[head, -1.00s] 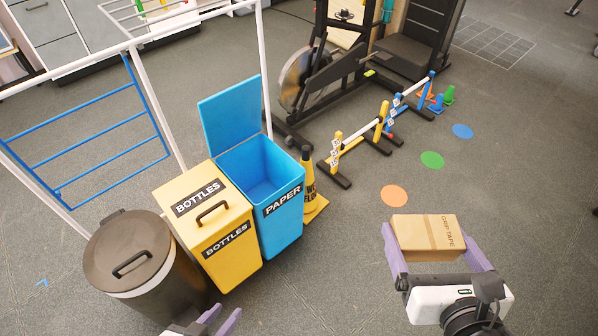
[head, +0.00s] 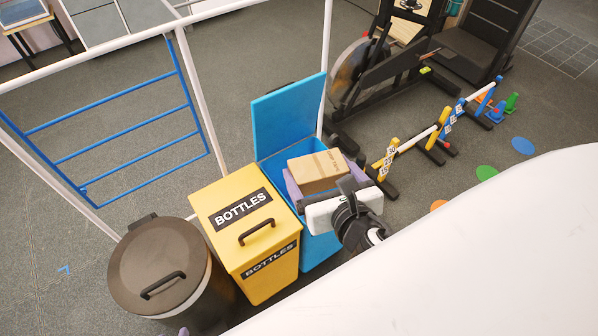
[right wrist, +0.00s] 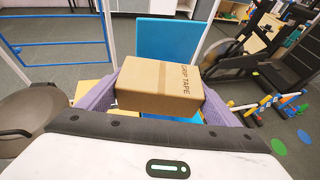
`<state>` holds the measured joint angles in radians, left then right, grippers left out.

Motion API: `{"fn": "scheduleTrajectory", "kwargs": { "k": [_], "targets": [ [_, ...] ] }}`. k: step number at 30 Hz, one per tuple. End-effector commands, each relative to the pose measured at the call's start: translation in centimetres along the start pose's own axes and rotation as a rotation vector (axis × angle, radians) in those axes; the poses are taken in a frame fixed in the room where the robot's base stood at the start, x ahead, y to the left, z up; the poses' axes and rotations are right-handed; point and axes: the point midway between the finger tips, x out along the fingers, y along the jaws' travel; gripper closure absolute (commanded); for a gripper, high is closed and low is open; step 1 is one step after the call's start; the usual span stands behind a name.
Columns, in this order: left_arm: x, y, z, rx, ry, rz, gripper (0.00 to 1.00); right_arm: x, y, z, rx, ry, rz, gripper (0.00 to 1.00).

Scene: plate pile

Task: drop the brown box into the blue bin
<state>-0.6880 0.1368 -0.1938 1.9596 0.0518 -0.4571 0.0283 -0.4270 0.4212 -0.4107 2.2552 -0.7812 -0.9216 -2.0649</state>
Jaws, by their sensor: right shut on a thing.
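The brown box (head: 318,171) is held by my right gripper (head: 316,184), which is shut on it with a purple finger on each side. In the head view the box overlaps the opening of the blue bin (head: 322,247), whose lid (head: 289,116) stands open behind it. In the right wrist view the box (right wrist: 160,88) sits between the purple fingers, with the blue lid (right wrist: 168,41) behind it. The box and my right arm hide most of the bin's opening and front. Of my left gripper, only a small purple tip (head: 184,331) shows at the bottom edge.
A yellow bottles bin (head: 247,235) with its lid shut stands left of the blue bin. A dark round bin (head: 160,268) stands further left. White posts and a blue rail frame (head: 120,130) rise behind. Low hurdles (head: 418,143) and exercise equipment are at right.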

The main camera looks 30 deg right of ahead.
Motion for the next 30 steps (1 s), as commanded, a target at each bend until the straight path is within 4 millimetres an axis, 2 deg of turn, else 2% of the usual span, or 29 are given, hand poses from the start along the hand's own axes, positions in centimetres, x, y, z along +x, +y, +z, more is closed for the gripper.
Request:
{"fn": "scheduleTrajectory", "kwargs": {
  "k": [1,6,9,12,15,18,23,30],
  "targets": [
    [1.4,0.5,2.1,-0.010,0.000,0.014,0.71,3.4,-0.6,-2.9,0.021,-0.008,-0.054,0.36],
    [4.3,0.7,4.4,-0.025,0.024,0.028,0.71,12.3,-3.0,-7.5,0.113,-0.010,-0.265,0.36],
    [5.8,0.8,5.6,-0.033,0.038,0.037,0.71,16.7,-4.4,-9.0,0.170,-0.009,-0.397,0.36],
    [7.0,1.0,6.4,-0.041,0.052,0.046,0.71,19.9,-5.5,-9.7,0.218,-0.008,-0.512,0.36],
    [7.7,1.1,7.0,-0.046,0.060,0.052,0.71,21.9,-6.3,-9.7,0.256,-0.006,-0.603,0.36],
    [8.1,1.2,7.3,-0.050,0.066,0.056,0.71,22.9,-6.8,-9.4,0.280,-0.004,-0.663,0.36],
    [8.4,1.3,7.3,-0.052,0.066,0.062,0.71,23.5,-7.2,-9.4,0.295,-0.001,-0.703,0.36],
    [10.9,2.3,7.9,-0.021,0.002,0.105,0.71,24.3,-7.2,-11.2,0.295,-0.002,-0.703,0.36]
  ]
}}
